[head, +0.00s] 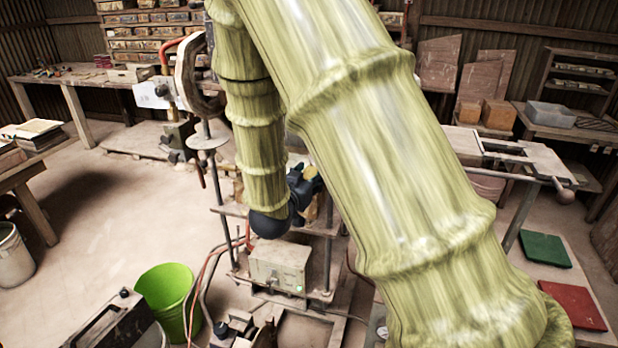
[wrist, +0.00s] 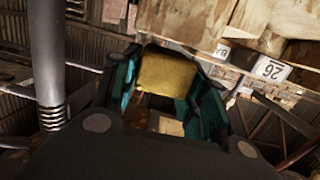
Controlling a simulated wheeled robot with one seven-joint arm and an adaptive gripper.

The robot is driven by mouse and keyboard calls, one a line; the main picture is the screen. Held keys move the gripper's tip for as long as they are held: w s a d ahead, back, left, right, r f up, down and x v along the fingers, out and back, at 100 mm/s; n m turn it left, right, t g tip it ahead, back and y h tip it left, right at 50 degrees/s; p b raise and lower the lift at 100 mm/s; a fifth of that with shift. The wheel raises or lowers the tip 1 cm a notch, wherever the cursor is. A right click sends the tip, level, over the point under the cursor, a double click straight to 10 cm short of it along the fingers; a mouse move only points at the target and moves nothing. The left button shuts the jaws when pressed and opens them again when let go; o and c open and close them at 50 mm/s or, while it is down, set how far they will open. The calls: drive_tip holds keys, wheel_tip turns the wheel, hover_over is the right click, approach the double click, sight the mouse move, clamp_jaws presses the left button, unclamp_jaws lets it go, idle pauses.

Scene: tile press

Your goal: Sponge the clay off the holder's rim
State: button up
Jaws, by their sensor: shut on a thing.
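My gripper (head: 306,188) is beyond my arm in the head view, at the frame of the press, with its fingers small and partly hidden. In the wrist view my gripper (wrist: 166,82) is shut on a yellow sponge (wrist: 170,70), held between two teal-lined fingers. The sponge's far face is hidden. I cannot make out the holder's rim or any clay on it in either view. In the wrist view, pale wooden surfaces (wrist: 200,18) lie beyond the sponge; whether the sponge touches them I cannot tell.
A grey metal post (wrist: 48,60) stands close on the left in the wrist view. In the head view, a control box (head: 279,266) with red hoses sits below my gripper. A lime bucket (head: 167,296) stands on the floor. Green (head: 544,250) and red (head: 572,304) slabs lie at right.

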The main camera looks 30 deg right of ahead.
drive_tip(key=shift+w+a+r, duration=0.1)
drive_tip(key=shift+w, duration=0.05)
drive_tip(key=shift+r+p, duration=0.7)
drive_tip(key=shift+r, duration=0.25)
drive_tip(key=s+f+p+v, duration=0.1)
drive_tip(key=f+v, duration=0.1)
drive_tip(key=v, duration=1.5)
drive_tip(key=shift+d+f, duration=0.2)
idle(0.6)
drive_tip(key=shift+a, duration=0.1)
drive_tip(key=w+a+f+n+t+y+b, duration=0.2)
drive_tip(key=a+f+n+y+b, duration=0.1)
drive_tip(key=f, duration=0.6)
drive_tip(key=w+a+f+n+t+y+b, duration=0.2)
drive_tip(key=w+a+f+n+y+b, duration=0.1)
drive_tip(key=f, duration=0.7)
drive_tip(key=w+a+f+n+t+y+b, duration=0.2)
drive_tip(key=w+a+f+n+y+b, duration=0.1)
drive_tip(key=f+y, duration=0.4)
drive_tip(key=shift+a+f+n, duration=0.45)
drive_tip(key=shift+f+n, duration=0.35)
drive_tip(key=shift+f, duration=0.65)
